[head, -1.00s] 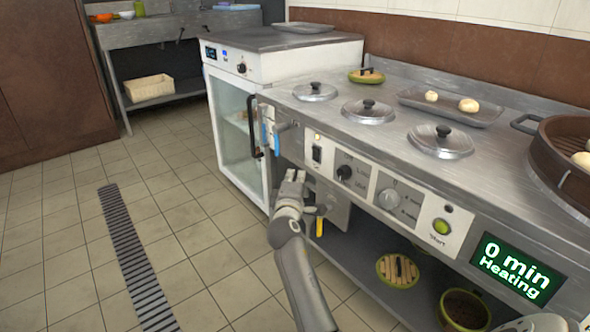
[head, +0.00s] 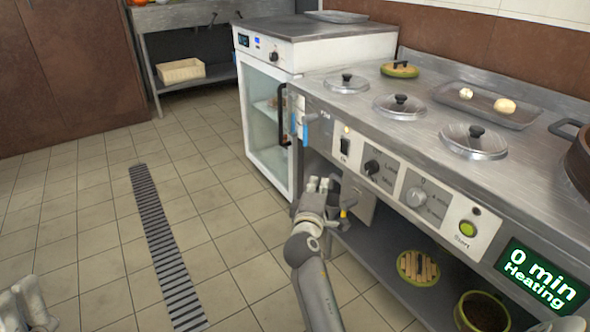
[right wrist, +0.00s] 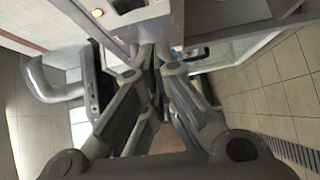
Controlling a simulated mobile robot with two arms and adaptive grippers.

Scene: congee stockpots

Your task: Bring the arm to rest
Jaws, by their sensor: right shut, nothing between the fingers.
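My right gripper (head: 318,186) is in front of the cooker (head: 415,207), below its rocker switch, beside a small yellow-tipped part (head: 346,211). It is shut and empty; I cannot tell whether it touches anything there. In the right wrist view its fingers (right wrist: 155,52) come together, with the panel edge beyond them. Part of my left gripper (head: 20,302) shows at the bottom left corner, cut off by the frame, and its jaws are unclear.
Several metal lids (head: 474,140) cover the pots in the cooker top. A tray (head: 487,103) holds two buns. A glass-door cabinet (head: 265,118) stands left of the cooker. A lower shelf holds a green-rimmed pot (head: 482,312). The tiled floor left of my right arm is clear.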

